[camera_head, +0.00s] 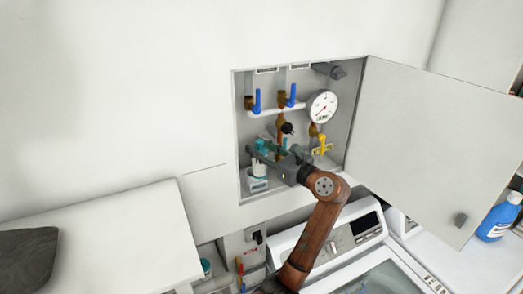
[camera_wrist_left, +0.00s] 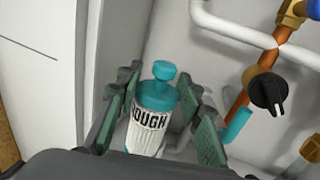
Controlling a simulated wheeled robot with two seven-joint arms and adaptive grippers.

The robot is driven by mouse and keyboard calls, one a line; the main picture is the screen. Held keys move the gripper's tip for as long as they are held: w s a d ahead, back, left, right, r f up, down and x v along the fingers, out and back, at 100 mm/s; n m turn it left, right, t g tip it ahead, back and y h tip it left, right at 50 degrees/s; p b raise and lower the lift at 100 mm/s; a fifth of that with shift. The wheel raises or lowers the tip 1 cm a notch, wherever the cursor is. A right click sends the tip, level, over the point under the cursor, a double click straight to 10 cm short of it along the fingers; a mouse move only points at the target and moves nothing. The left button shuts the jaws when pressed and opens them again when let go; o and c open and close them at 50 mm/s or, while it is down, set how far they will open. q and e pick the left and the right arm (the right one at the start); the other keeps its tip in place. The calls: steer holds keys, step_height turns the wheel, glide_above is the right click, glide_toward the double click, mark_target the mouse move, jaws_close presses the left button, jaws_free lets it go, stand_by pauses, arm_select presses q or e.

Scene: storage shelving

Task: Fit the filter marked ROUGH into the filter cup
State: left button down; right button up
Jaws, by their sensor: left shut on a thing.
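The filter marked ROUGH (camera_wrist_left: 150,130) is a white ribbed cylinder with black lettering and a teal top with a round knob. It stands between the green-padded fingers of my left gripper (camera_wrist_left: 160,88), which is shut on it. In the head view, my left gripper (camera_head: 262,156) is inside the open wall cabinet, with a teal top (camera_head: 262,147) at its fingers. A teal pipe end (camera_wrist_left: 238,125) shows beside the copper pipe, right of the fingers. The filter's lower end is hidden by the gripper. I cannot clearly make out the filter cup. My right gripper is not in view.
The cabinet (camera_head: 239,125) holds blue-handled valves (camera_head: 257,101), a pressure gauge (camera_head: 322,106), a yellow valve (camera_head: 322,146) and a black knob (camera_wrist_left: 268,92). Its door (camera_head: 430,140) stands open at right. A small white item (camera_head: 257,184) is at lower left. A washing machine (camera_head: 330,240) stands below.

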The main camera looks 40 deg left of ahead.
arm_select(q)
steer(key=w+a+f+b, duration=0.1)
steer(key=w+a+f, duration=0.1)
steer(key=a+f, duration=0.2)
steer(key=shift+f, duration=1.3)
stand_by(1.3)
steer(key=shift+w+a+f, duration=0.1)
stand_by(0.3)
steer(key=c, duration=1.3)
jaws_free()
steer(key=shift+o, duration=0.2)
steer(key=s+d, duration=0.2)
steer(key=d, duration=1)
